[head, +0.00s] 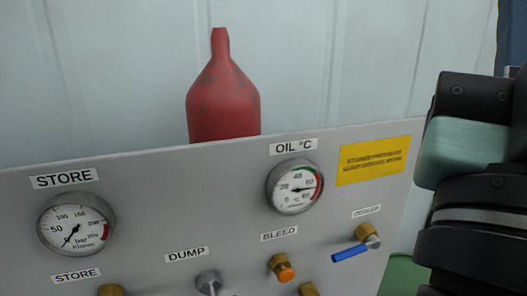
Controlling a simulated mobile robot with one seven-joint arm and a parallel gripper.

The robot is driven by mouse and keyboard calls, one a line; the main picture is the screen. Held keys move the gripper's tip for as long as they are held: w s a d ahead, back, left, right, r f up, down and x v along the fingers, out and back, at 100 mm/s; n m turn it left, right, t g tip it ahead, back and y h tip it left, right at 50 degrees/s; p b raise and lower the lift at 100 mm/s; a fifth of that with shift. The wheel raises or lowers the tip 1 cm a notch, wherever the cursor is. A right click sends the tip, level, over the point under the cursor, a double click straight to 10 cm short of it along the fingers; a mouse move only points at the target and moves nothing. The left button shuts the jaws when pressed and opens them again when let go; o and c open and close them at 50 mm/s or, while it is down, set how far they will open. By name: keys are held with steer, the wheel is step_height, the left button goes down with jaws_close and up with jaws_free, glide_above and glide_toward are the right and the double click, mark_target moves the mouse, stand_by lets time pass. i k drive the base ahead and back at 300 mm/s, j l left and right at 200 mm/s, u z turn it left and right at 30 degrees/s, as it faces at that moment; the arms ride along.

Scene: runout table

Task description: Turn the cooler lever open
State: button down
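The cooler lever (350,254) is a blue handle on a brass valve body with a grey hub, at the lower right of the grey panel. The handle points left and slightly down from its hub, close to horizontal. The small label above it (366,211) is hard to read but looks like COOLER. My arm's black and teal links fill the right edge, to the right of the lever and apart from it in the picture. My gripper's fingertips do not show, and nothing is seen touching the lever.
The panel (140,210) carries a STORE gauge (75,224), an OIL °C gauge (295,187), a grey DUMP control (209,282) and an orange-tipped BLEED valve (284,271) left of the lever. A yellow notice (373,160) sits above. A red bottle (223,100) stands behind the panel.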

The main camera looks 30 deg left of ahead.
mark_target(373, 242)
steer(key=u, duration=2.1)
steer(key=k+l+z, duration=0.1)
steer(key=l, duration=0.35)
steer(key=k+l+z, duration=0.1)
steer(key=l, duration=0.35)
steer(key=k+l, duration=0.2)
steer(key=l, duration=0.25)
steer(key=k+l+z, duration=0.15)
steer(key=l, duration=0.3)
steer(key=l+z, duration=0.1)
steer(key=l, duration=0.35)
